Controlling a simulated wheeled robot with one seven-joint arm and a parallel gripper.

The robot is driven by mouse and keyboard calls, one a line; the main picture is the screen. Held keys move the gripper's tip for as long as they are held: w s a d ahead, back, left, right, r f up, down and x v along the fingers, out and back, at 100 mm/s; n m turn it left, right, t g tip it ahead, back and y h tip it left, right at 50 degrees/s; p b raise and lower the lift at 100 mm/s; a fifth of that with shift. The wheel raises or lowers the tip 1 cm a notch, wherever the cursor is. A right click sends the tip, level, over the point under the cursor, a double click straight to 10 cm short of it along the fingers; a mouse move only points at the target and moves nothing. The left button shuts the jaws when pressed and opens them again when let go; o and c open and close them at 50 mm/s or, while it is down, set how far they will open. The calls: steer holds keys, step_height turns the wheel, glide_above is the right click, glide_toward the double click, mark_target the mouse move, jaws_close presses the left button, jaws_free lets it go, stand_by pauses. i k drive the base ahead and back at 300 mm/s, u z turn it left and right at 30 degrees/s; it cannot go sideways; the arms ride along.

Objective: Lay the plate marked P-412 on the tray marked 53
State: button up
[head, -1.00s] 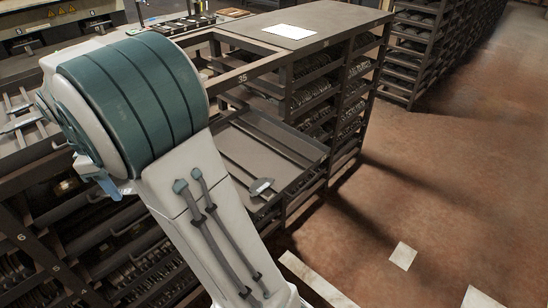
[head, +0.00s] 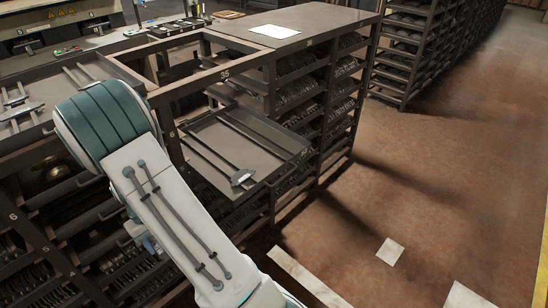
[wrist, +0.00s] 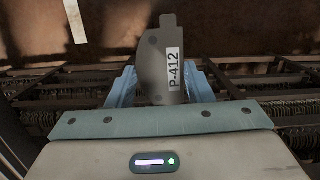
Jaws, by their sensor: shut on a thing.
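In the wrist view the grey plate marked P-412 (wrist: 152,62) stands up between the two light-blue fingers of my gripper (wrist: 160,92). The gripper is shut on its lower part, and the white label faces the camera. A pulled-out tray (head: 206,133) sits in the rack under a beam marked 35 (head: 225,74). It holds long dividers and a small flat piece (head: 242,178) near its front edge. I cannot read a 53 on any tray.
Racks with several drawers of curved parts (head: 295,92) stand behind and right of the tray. A white sheet (head: 274,31) lies on the rack top. Another tray with small pieces (head: 18,108) is at far left. The brown floor (head: 430,170) at right is clear.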

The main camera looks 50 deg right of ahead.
mark_target(280, 150)
steer(key=k, duration=1)
steer(key=z, duration=0.55)
steer(key=i, duration=0.55)
steer(key=z, duration=0.55)
